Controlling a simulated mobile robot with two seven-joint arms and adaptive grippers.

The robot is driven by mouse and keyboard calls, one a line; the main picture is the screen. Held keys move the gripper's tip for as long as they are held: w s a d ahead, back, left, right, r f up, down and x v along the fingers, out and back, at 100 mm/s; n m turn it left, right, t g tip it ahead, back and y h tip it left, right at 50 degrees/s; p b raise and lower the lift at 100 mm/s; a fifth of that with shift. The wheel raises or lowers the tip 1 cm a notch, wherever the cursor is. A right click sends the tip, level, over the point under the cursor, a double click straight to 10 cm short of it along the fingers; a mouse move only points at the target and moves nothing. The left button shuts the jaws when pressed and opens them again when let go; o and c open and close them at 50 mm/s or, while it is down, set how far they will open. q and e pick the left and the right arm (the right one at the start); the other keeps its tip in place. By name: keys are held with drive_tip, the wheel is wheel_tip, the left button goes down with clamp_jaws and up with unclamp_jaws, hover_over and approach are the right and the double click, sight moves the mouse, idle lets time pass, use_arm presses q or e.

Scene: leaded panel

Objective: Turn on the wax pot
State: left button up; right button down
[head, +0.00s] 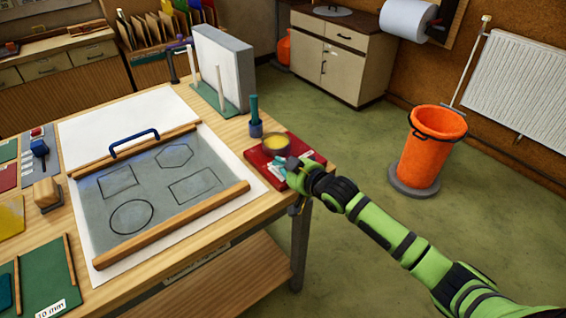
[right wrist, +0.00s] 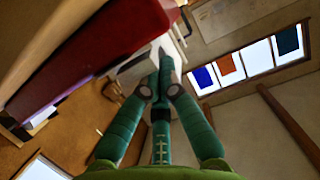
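The wax pot (head: 276,142), a small round pot with yellow wax inside, stands on a red board (head: 256,157) at the table's right corner. My right gripper (head: 294,171) is at the front right edge of this board, just in front of the pot. In the right wrist view its fingers (right wrist: 160,85) come together, shut, close against a pale box-like part (right wrist: 143,66) beside the red board (right wrist: 105,45). I cannot tell whether they touch it. The pot's switch is not clearly visible. My left gripper is not in view.
A teal-handled tool (head: 255,115) stands behind the pot. A grey glass sheet (head: 155,190) with drawn shapes lies left, with wooden strips and a blue handle (head: 134,143). An orange bin (head: 430,150) stands on the floor at right; the floor between is clear.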

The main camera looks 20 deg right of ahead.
drive_tip(key=shift+w+a+r, duration=0.25)
drive_tip(key=shift+w+r, duration=0.05)
drive_tip(key=shift+w, duration=0.3)
drive_tip(key=shift+r+p, duration=0.5)
drive_tip(key=shift+r, duration=0.05)
drive_tip(key=r+p, duration=0.4)
drive_tip(key=shift+w+a, duration=0.1)
drive_tip(key=shift+w, duration=0.25)
drive_tip(key=shift+s+d+f+b, duration=0.25)
drive_tip(key=shift+s+f+b, duration=0.1)
drive_tip(key=shift+s+b, duration=0.45)
drive_tip(key=r+b+v, duration=0.1)
drive_tip(key=v, duration=0.7)
drive_tip(key=shift+r, duration=0.2)
drive_tip(key=shift+w, duration=0.15)
